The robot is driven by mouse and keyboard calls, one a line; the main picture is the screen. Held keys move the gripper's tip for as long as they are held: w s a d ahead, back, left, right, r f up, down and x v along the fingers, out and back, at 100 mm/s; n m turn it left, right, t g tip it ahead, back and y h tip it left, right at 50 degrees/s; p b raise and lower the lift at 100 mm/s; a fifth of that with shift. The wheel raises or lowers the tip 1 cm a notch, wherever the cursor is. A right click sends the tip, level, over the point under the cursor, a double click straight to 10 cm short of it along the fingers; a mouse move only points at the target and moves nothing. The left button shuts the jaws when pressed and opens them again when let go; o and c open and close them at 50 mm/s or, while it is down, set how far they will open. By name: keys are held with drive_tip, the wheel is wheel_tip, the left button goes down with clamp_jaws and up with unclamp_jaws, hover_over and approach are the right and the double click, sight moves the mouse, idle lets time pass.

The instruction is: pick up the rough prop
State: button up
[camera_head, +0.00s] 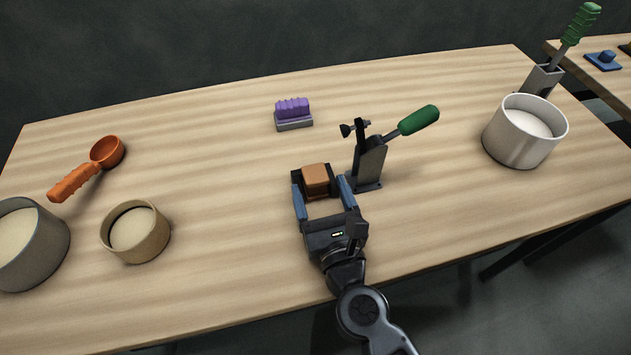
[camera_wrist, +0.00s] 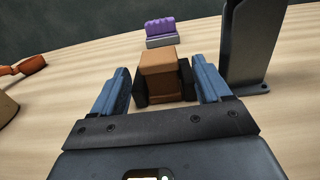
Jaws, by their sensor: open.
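A small brown block (camera_head: 316,180), which seems to be the rough prop, stands on the wooden table. It also shows in the wrist view (camera_wrist: 160,72), upright between the dark pads of my gripper. My gripper (camera_head: 319,186) is open, with one blue finger on each side of the block. In the wrist view narrow gaps seem to show beside the block, but I cannot tell whether either pad touches it. The block's lower part is partly hidden by the gripper in the head view.
A dark toggle clamp (camera_head: 370,162) with a green handle stands close to the right of my gripper. A purple brush (camera_head: 293,113) lies behind the block. An orange scoop (camera_head: 88,170), bowls and a white pot (camera_head: 524,131) are farther off.

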sight(312, 167)
drive_tip(key=x, duration=0.5)
drive_tip(key=shift+w+a, duration=0.1)
drive_tip(key=shift+w, duration=0.3)
drive_tip(key=shift+c, duration=0.2)
drive_tip(key=c, duration=1)
